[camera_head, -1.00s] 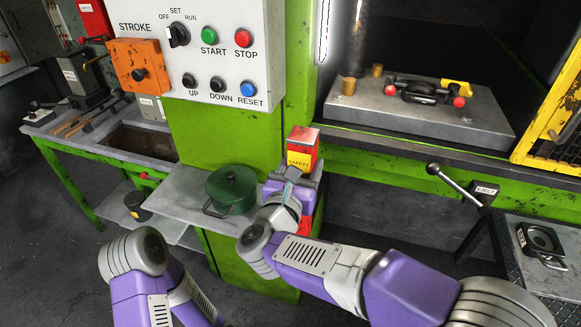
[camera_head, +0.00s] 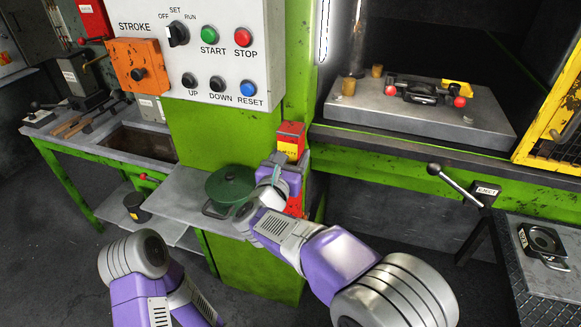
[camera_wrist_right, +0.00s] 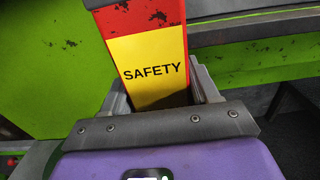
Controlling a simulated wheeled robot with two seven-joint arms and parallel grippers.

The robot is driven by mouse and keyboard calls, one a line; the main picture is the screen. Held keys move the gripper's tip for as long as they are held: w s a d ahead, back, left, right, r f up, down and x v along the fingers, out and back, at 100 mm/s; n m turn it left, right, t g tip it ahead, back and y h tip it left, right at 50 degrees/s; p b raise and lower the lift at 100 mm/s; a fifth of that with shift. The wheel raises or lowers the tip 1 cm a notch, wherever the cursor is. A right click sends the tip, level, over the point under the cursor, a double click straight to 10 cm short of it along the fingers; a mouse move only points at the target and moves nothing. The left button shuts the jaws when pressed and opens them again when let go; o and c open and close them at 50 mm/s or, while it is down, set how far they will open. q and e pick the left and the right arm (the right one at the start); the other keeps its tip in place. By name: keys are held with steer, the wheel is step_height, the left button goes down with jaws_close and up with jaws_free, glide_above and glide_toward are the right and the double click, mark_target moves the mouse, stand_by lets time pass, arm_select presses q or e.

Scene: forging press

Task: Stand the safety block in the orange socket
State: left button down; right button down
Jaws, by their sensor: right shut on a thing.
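The safety block (camera_head: 290,146) is a red bar with a yellow SAFETY label. It stands roughly upright at the right end of the small grey shelf, in front of the green press column. My right gripper (camera_head: 279,172) is shut on it; red shows above and below the grip. In the right wrist view the block (camera_wrist_right: 145,55) rises between the two fingers of my right gripper (camera_wrist_right: 160,98). The block's lower end is partly hidden by my right arm. I cannot make out an orange socket for certain. My left gripper is not in view; only its arm shows at lower left.
The press bed (camera_head: 350,112) and eject lever (camera_head: 448,180) lie right.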

steer(key=f, duration=0.3)
steer(key=shift+w+b, duration=0.25)
steer(key=shift+b, duration=0.05)
steer(key=shift+f, duration=0.15)
steer(key=shift+c, duration=1.4)
jaws_free()
steer(key=shift+f, duration=0.1)
steer(key=v, duration=1.2)
